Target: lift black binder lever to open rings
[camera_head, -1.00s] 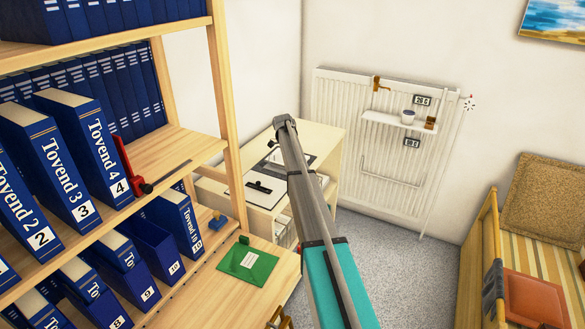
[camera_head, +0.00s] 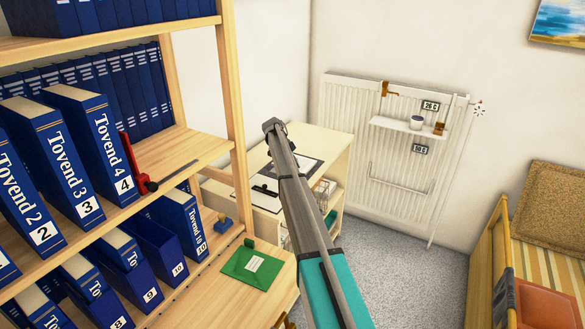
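A small desk (camera_head: 325,140) stands in the corner beyond the shelf. On its top lies a flat white and black item (camera_head: 268,188), which may be the open binder; my arm covers part of it. No lever or rings can be made out at this size. My arm reaches up from the bottom edge, and its far end with my gripper (camera_head: 272,126) is over the desk's left part. The fingers are too small and turned away to show whether they are open or shut.
A wooden shelf (camera_head: 237,110) with several blue Tovend volumes (camera_head: 75,170) fills the left. A red clamp-like bookend (camera_head: 135,165) stands beside volume 4. A green folder (camera_head: 252,268) lies on the lower board. A radiator (camera_head: 395,150) is behind; a bench (camera_head: 545,240) stands right.

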